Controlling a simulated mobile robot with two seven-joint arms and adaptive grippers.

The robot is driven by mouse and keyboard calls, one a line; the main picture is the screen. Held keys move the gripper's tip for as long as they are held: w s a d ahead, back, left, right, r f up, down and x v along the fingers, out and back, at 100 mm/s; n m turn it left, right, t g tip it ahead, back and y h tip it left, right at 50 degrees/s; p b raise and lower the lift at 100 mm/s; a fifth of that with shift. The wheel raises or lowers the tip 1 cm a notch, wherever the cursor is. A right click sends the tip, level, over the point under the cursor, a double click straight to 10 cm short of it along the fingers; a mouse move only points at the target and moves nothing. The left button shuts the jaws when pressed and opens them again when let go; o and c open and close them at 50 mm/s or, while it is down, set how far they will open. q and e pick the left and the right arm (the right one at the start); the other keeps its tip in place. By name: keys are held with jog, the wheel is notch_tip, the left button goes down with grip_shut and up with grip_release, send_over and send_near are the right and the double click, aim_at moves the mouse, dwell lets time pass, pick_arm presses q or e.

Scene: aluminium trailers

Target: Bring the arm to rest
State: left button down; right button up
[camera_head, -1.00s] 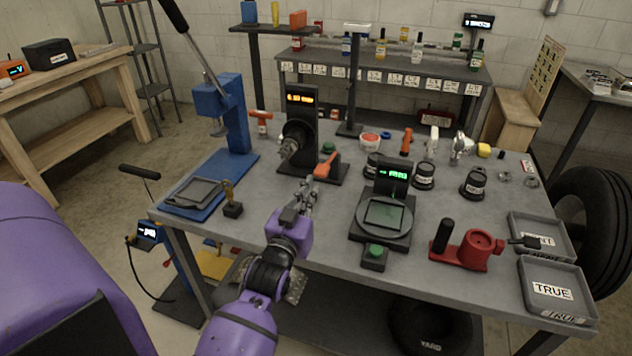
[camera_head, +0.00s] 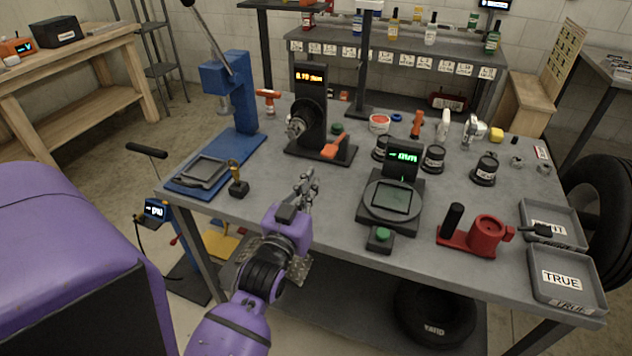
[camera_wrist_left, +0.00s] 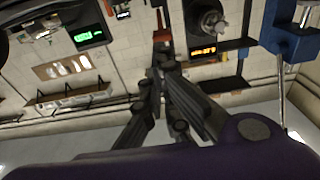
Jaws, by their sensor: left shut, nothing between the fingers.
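My left arm (camera_head: 262,285) is purple with a dark wrist and comes up from the bottom of the head view. Its left gripper (camera_head: 304,184) is over the front part of the grey workbench (camera_head: 330,235), shut and empty. In the left wrist view the dark fingers (camera_wrist_left: 163,75) come together with nothing between them. Whether the fingertips touch the bench top cannot be told. My right gripper is not in view.
A black gauge stand (camera_head: 312,108) is behind the gripper, a scale with a round plate (camera_head: 391,203) to its right. A blue press (camera_head: 230,95) stands at left. A red fixture (camera_head: 478,236) and grey trays (camera_head: 568,285) are at right.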

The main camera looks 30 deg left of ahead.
pick_arm(q)
jog(key=s+d+f+m+g+h+p, duration=0.1)
jog(key=s+d+f+g, duration=0.2)
jog(key=s+f, duration=0.6)
jog(key=s+d+f+m+g+h+p, duration=0.1)
jog(key=s+d+f+g+h, duration=0.1)
jog(key=s+d+f, duration=0.4)
jog(key=s+d+f+m+g+h+p, duration=0.1)
jog(key=s+d+f+g, duration=0.4)
jog(key=s+f, duration=0.7)
jog(key=s, duration=0.4)
jog(key=shift+s+f+h, duration=0.3)
jog(key=shift+f, duration=0.1)
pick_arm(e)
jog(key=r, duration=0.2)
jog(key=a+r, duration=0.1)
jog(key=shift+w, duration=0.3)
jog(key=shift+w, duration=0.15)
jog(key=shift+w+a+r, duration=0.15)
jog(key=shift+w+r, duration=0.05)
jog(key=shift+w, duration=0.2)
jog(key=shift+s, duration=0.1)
